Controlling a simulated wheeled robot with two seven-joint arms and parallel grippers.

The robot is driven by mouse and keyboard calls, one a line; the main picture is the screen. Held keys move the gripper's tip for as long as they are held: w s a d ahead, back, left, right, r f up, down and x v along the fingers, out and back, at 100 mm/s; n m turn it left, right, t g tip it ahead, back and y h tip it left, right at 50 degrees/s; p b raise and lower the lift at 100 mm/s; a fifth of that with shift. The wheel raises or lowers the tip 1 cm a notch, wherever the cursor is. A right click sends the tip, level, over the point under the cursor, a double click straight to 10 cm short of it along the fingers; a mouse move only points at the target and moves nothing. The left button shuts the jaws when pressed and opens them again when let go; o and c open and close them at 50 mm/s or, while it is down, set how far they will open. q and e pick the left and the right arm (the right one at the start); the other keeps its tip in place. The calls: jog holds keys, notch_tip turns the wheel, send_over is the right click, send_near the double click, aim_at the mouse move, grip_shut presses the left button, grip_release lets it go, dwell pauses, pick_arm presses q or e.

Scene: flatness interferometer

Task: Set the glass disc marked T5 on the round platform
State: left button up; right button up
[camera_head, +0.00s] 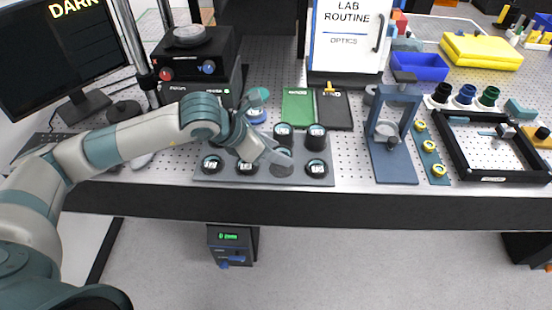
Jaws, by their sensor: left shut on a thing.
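My left gripper (277,154) reaches in from the left over the grey tray (200,178). It is shut on a greyish glass disc (283,167) at the tray's front row; I cannot tell whether the disc is clear of the tray. Its marking is not readable. Several dark-rimmed round pieces with small white labels stand in the tray, including a front left one (212,164), a front right one (317,168) and a back right one (316,137). A round grey platform (190,36) sits on the black knobbed instrument at the back left. My right gripper is not in view.
A blue stand (396,165) with a round grey part is right of the tray. Beyond it are a strip with yellow rings (430,147) and a black frame (460,155). A monitor (60,50) stands at the left. A green book (297,105) lies behind the tray.

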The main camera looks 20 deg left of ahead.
pick_arm(q)
jog(key=shift+f+p, duration=0.85)
jog(key=shift+f, duration=1.15)
jog(key=shift+f, duration=0.1)
jog(key=shift+f, duration=0.1)
jog(key=o, duration=1.2)
jog(key=shift+c, duration=0.2)
